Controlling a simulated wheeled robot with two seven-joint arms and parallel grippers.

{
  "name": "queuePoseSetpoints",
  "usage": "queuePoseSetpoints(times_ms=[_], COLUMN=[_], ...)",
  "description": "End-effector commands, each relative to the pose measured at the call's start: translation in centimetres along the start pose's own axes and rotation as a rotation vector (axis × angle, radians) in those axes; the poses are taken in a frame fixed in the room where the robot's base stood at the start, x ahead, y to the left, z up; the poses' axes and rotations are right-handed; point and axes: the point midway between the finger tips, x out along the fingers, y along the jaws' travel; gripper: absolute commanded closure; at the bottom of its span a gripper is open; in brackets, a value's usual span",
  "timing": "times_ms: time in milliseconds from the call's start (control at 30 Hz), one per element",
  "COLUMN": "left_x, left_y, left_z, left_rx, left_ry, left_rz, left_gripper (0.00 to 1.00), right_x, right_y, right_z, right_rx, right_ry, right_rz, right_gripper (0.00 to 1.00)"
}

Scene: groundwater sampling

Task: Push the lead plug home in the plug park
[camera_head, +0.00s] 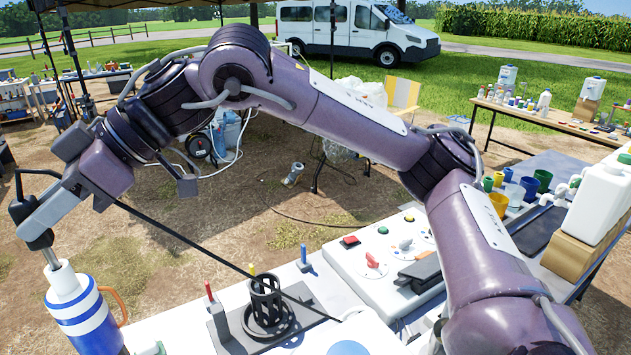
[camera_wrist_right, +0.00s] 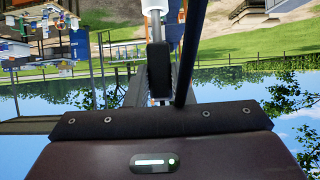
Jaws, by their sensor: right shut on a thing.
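My right gripper (camera_head: 32,222) is at the far left of the head view, pointing down and shut on a dark piece (camera_wrist_right: 158,68), which seems to be the lead plug. The wrist view shows this piece between the fingers. A grey neck and a white cylinder (camera_head: 62,278) continue below it. The white cylinder is over or in the top of a blue-and-white striped container (camera_head: 80,315) with an orange handle; I cannot tell whether it is seated. I cannot identify the plug park for certain. My left gripper is out of view.
A dark ring-shaped holder (camera_head: 266,300) stands on a plate on the near bench, beside a small red-tipped post (camera_head: 212,305). A white control panel (camera_head: 385,250) with coloured knobs is right of it. White canisters (camera_head: 600,200) and cups stand farther right. My right arm spans the view.

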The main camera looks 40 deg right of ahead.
Motion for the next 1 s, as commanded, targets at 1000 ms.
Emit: queuePoseSetpoints(times_ms=[1000], left_x=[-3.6], left_y=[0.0], left_z=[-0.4], left_rx=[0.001], left_ry=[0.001], left_rz=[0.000], left_gripper=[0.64], right_x=[-2.1], right_y=[0.0], right_z=[-3.6], right_rx=[0.000], right_ry=[0.000], right_rz=[0.000], right_gripper=[0.97])
